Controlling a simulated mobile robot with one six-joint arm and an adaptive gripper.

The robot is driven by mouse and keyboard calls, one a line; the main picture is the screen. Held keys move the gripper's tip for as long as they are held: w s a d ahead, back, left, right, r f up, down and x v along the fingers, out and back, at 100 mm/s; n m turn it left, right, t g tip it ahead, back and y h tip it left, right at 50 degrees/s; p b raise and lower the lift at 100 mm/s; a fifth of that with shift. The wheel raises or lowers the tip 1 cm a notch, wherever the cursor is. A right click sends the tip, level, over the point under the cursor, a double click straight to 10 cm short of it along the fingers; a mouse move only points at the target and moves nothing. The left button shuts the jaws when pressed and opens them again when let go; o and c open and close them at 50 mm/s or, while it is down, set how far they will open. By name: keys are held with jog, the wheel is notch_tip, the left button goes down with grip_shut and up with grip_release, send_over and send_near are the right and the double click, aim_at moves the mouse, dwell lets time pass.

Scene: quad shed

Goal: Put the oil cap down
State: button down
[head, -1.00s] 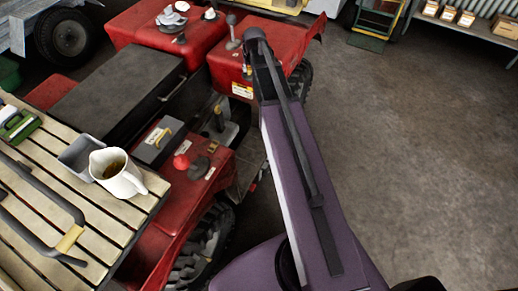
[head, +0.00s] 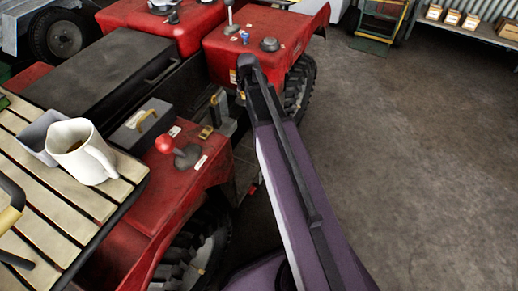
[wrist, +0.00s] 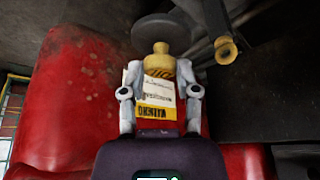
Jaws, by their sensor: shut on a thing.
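In the wrist view my gripper (wrist: 159,77) has its two silver fingers closed around a tan-yellow knobbed piece, the oil cap (wrist: 160,63). The cap is held between the fingertips. A dark round disc (wrist: 165,27) shows just beyond it; I cannot tell whether the two touch. Behind the fingers is a red panel (wrist: 80,95) with a white and yellow label (wrist: 158,95). In the head view my gripper and the cap are hidden behind my own arm.
A slatted bench (head: 60,195) at left holds a white jug (head: 82,150) of dark liquid and a grey container (head: 39,134). The red quad (head: 190,165) has a red-knobbed lever (head: 165,144) and a dark flat cover (head: 85,70). The concrete floor (head: 420,160) at right is clear.

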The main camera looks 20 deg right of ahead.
jog(key=s+a+f+b, duration=0.1)
jog(key=f+b, duration=0.9)
jog(key=f, duration=0.1)
jog(key=s+a+f+b, duration=0.1)
jog(key=f+b, duration=1)
jog(key=a+f+b, duration=0.1)
jog(key=f+b, duration=1)
jog(key=shift+s+a+f, duration=0.3)
jog(key=shift+s+a, duration=0.05)
jog(key=shift+s, duration=0.05)
jog(key=shift+r, duration=0.2)
notch_tip(320, 180, up, 16)
jog(key=p, duration=1.6)
